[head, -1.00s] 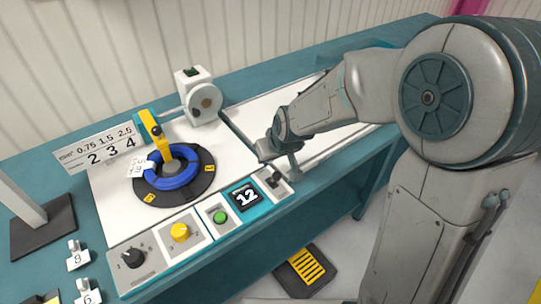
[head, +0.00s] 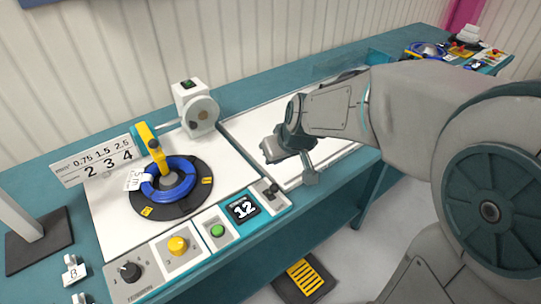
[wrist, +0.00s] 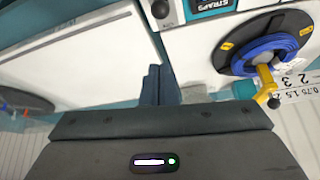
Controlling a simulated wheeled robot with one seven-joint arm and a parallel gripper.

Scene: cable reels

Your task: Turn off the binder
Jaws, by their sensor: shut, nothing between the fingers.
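The binder unit has a black turntable (head: 193,196) with a blue coil (head: 184,180) around a yellow post (head: 158,158). The toggle's position is unclear.
A black knob (head: 130,271), a yellow knob (head: 178,244) and a green button (head: 217,231) line the panel. A yellow-striped pedal (head: 305,277) lies on the floor. The white board at right is mostly clear.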

